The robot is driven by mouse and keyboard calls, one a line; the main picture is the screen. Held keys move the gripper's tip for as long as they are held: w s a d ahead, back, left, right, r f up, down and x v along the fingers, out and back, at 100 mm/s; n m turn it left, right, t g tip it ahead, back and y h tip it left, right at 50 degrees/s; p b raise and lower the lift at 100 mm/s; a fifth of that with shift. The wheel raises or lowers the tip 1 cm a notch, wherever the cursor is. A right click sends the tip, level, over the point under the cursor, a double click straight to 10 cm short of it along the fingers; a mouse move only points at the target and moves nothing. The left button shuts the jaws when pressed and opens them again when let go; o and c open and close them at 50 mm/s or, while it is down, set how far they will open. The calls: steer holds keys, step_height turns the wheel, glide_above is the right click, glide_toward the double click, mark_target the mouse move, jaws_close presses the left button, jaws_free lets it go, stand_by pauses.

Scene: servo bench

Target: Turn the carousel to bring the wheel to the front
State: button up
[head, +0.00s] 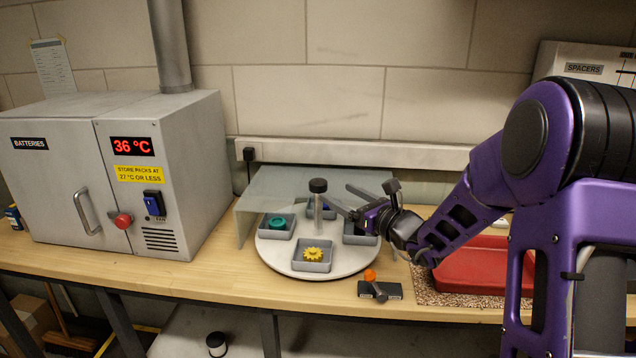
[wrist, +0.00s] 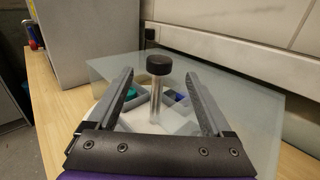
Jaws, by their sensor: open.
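The carousel (head: 277,255) is a round white turntable with grey trays and a clear upright post with a black knob (head: 318,185). The front tray (head: 298,262) holds a yellow gear (head: 313,254). The left tray holds a round teal part (head: 278,223), perhaps the wheel. The back tray holds something blue (wrist: 181,98), partly hidden. The right tray (head: 352,238) is mostly behind my gripper, so its contents are unclear. My gripper (head: 339,194) is open, reaching in from the right. In the wrist view the knob (wrist: 159,65) appears between the open fingers (wrist: 159,75); I see no contact.
A translucent cover (head: 262,187) stands over the carousel's rear. A grey battery cabinet (head: 200,150) stands left. In front right are a small dark block with an orange-knobbed lever (head: 370,275) and a red tray (head: 470,283). The bench's front edge is close to the carousel.

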mark_target(324, 185)
steer(key=x, duration=0.8)
steer(key=shift+w+a, duration=0.25)
steer(key=shift+a, duration=0.05)
jaws_close()
